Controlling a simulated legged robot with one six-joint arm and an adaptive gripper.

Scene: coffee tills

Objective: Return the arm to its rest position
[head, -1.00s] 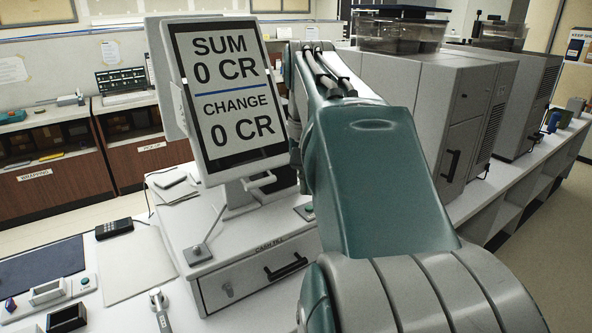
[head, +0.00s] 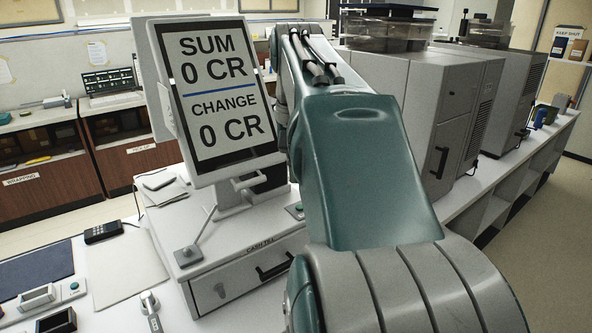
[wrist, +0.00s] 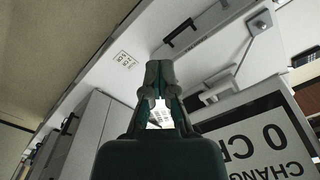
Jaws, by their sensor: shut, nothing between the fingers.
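My arm (head: 360,150) stands raised in the middle of the head view, its teal and grey links folded up beside the till screen. My gripper (wrist: 159,66) shows in the wrist view with its fingers together and nothing held. The arm hides the gripper in the head view. The till screen (head: 218,95) reads SUM 0 CR and CHANGE 0 CR. It also shows upside down at the lower right of the wrist view (wrist: 262,145). I cannot tell the gap between gripper and screen.
The cash till (head: 235,275) has its drawer shut below the screen. Large grey machines (head: 450,110) stand on the counter to the right of my arm. A card reader (head: 103,232) and a dark mat (head: 38,268) lie at the left. Open floor (head: 545,240) shows at the right.

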